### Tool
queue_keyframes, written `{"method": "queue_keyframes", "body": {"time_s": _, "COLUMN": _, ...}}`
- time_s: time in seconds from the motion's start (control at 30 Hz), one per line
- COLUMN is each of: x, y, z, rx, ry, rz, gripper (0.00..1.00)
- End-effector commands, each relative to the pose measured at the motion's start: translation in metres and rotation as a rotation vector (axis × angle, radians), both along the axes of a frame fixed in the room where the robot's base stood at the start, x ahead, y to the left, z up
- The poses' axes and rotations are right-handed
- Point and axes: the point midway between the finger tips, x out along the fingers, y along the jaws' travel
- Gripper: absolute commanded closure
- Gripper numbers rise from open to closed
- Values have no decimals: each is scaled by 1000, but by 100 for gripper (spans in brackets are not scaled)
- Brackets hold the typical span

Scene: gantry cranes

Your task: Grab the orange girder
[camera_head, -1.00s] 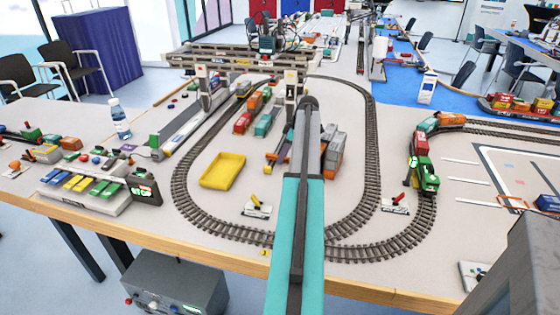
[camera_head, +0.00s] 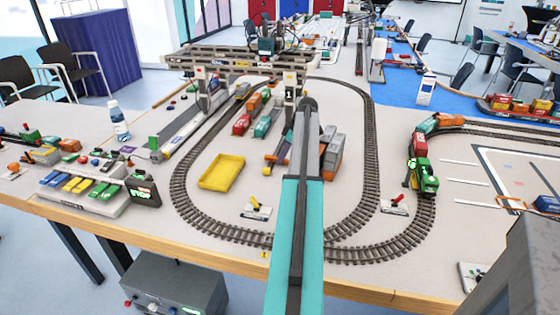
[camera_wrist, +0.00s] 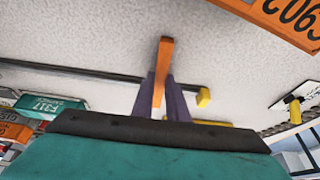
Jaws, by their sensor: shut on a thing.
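The orange girder (camera_wrist: 165,52) stands out between the two dark purple fingers of my gripper (camera_wrist: 160,82) in the wrist view. The fingers are closed on its sides, and its far end sticks out past their tips. Its near part is hidden between the fingers and behind the gripper body. In the head view my teal and dark arm reaches over the oval track and hides most of the gripper. A small orange piece (camera_head: 277,161) shows just left of the arm there. I cannot tell from these views whether the girder touches the table.
Orange and grey containers (camera_head: 333,157) stand close to the right of my arm. A yellow tray (camera_head: 221,171) lies inside the oval track (camera_head: 372,150). A gantry crane (camera_head: 290,90) stands behind. A green train (camera_head: 424,178) is on the right. The table is open near the tray.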

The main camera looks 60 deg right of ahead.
Motion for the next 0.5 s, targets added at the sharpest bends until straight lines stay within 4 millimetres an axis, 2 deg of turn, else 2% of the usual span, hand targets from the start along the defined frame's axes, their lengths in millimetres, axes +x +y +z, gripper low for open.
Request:
{"method": "queue_keyframes", "body": {"time_s": 0.27, "x": 0, "y": -1, "z": 13, "rx": -1, "ry": 0, "rz": 0, "gripper": 100}}
{"method": "queue_keyframes", "body": {"time_s": 0.5, "x": 0, "y": -1, "z": 45, "rx": -1, "ry": -2, "rz": -1, "gripper": 100}}
